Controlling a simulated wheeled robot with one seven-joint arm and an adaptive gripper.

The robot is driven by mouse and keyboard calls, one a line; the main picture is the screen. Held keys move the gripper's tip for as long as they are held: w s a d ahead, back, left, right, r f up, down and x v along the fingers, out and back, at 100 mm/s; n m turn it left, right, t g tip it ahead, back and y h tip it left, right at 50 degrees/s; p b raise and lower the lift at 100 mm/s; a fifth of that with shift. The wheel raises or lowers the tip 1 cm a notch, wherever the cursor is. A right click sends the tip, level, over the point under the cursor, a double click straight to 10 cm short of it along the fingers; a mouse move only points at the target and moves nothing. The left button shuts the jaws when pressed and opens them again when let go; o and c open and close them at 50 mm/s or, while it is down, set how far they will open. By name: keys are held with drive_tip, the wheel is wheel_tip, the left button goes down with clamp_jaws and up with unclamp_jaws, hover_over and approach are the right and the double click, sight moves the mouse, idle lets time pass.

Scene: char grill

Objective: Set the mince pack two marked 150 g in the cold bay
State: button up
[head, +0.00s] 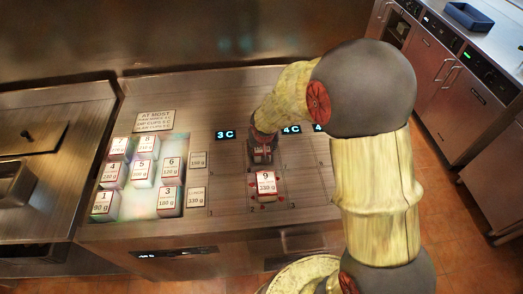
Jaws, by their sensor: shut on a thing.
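My gripper (262,146) points down over the counter, between the displays reading 3 C (225,134) and 4 C (291,130). It is shut on a small dark red pack (262,157) whose label I cannot read. I cannot tell whether that pack touches the counter. A pack marked 9, 330 g (266,186) sits just in front of it. On the lit panel at left stand several white packs, among them 1 (103,206), 3 (168,201), 4 (111,174) and 6 (170,168); no pack marked 2 is seen there. The left bay (228,180), in front of 3 C, looks empty.
A sign starting AT MOST (154,120) stands behind the packs. Two weight cards (197,195) lie right of the panel. A blue tray (468,16) sits on the far counter.

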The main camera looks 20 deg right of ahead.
drive_tip(key=shift+f, duration=0.15)
drive_tip(key=o, duration=1.1)
drive_tip(key=shift+f, duration=0.1)
drive_tip(key=o, duration=0.3)
drive_tip(key=shift+o, duration=0.8)
drive_tip(key=shift+r, duration=0.45)
drive_tip(key=s+d+f+p+v, duration=0.1)
drive_tip(key=s+v, duration=0.1)
drive_tip(key=v, duration=1.1)
drive_tip(key=s+d+f+p+v, duration=0.1)
drive_tip(key=s+p+v, duration=0.1)
drive_tip(key=v, duration=1)
drive_tip(key=s+r+n, duration=0.1)
drive_tip(key=s+r, duration=0.2)
drive_tip(key=s, duration=0.4)
drive_tip(key=s+r+n+t, duration=0.1)
drive_tip(key=s+r, duration=0.3)
drive_tip(key=s, duration=0.4)
drive_tip(key=shift+y, duration=0.4)
